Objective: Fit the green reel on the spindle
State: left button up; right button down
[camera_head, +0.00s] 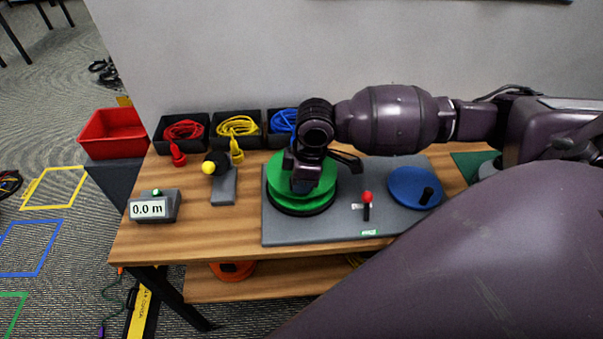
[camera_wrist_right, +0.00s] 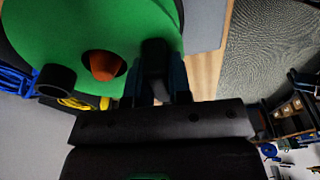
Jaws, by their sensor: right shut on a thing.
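The green reel (camera_head: 285,188) is over the left part of the grey board, above a dark round base (camera_head: 303,212). My right gripper (camera_head: 304,184) reaches over the reel from above and is shut on it. In the right wrist view the reel (camera_wrist_right: 150,22) fills the upper left, with the gripper fingers (camera_wrist_right: 156,78) at its edge. An orange-brown tip (camera_wrist_right: 103,65), apparently the spindle, shows in the reel's centre hole. I cannot tell how far down the reel sits on it. My left gripper is out of view.
The grey board (camera_head: 335,222) also carries a red-knobbed lever (camera_head: 367,200) and a blue disc (camera_head: 405,185) with a black handle. Black bins (camera_head: 195,145) of cables line the back. A red bin (camera_head: 112,134) and a meter reading 0.0 m (camera_head: 150,208) are left.

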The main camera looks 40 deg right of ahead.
dwell(0.3)
jog(key=c, duration=1)
grip_release()
jog(key=shift+o, duration=0.2)
